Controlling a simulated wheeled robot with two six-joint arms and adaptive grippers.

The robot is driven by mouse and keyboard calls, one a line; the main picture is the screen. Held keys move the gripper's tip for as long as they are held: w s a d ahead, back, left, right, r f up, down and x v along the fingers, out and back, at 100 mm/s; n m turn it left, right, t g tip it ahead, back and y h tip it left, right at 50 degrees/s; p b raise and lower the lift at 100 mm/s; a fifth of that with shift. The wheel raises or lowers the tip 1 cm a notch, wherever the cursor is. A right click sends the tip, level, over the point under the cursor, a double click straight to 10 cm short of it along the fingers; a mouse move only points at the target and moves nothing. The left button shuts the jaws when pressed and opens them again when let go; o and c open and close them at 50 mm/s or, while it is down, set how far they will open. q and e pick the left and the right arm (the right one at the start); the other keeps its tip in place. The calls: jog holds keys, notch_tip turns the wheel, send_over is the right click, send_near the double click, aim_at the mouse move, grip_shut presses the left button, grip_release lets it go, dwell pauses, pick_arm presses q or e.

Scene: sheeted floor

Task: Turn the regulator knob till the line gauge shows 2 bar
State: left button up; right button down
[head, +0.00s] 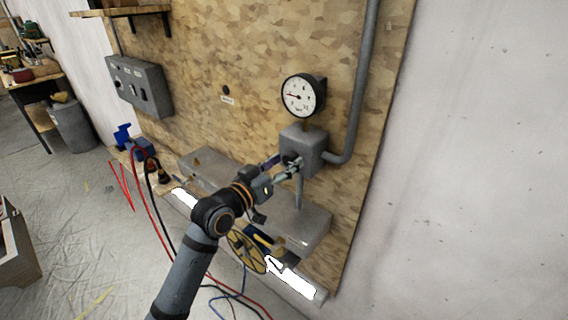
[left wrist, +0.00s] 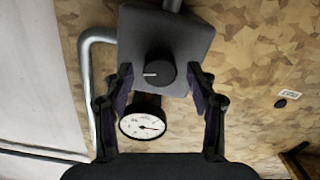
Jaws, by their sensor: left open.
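The grey regulator box (head: 303,143) is mounted on the wooden board. Its round dark knob (left wrist: 160,71), with a pale index mark, faces the left wrist camera. The white line gauge (head: 300,96) sits above the box in the head view and shows below it in the left wrist view (left wrist: 143,124). Its red needle points left in the head view; the numbers are too small to read. My left gripper (head: 288,164) is open in front of the box. In the left wrist view its fingers (left wrist: 161,88) stand apart on either side of the knob, without clear contact. My right gripper is out of view.
A grey pipe (head: 358,100) runs up right of the box. Red and black hoses (head: 150,205) cross the floor. A grey switch box (head: 140,86) hangs at left.

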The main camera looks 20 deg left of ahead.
pick_arm(q)
jog(key=c, duration=1.2)
jog(key=shift+o, duration=0.2)
jog(key=shift+f+m+b, duration=0.2)
jog(key=shift+m+b, duration=0.4)
jog(key=shift+b, duration=0.1)
jog(key=shift+r+m, duration=0.1)
jog(key=shift+m, duration=0.2)
jog(key=shift+r, duration=0.1)
jog(key=o, duration=1.2)
jog(key=shift+c, duration=0.2)
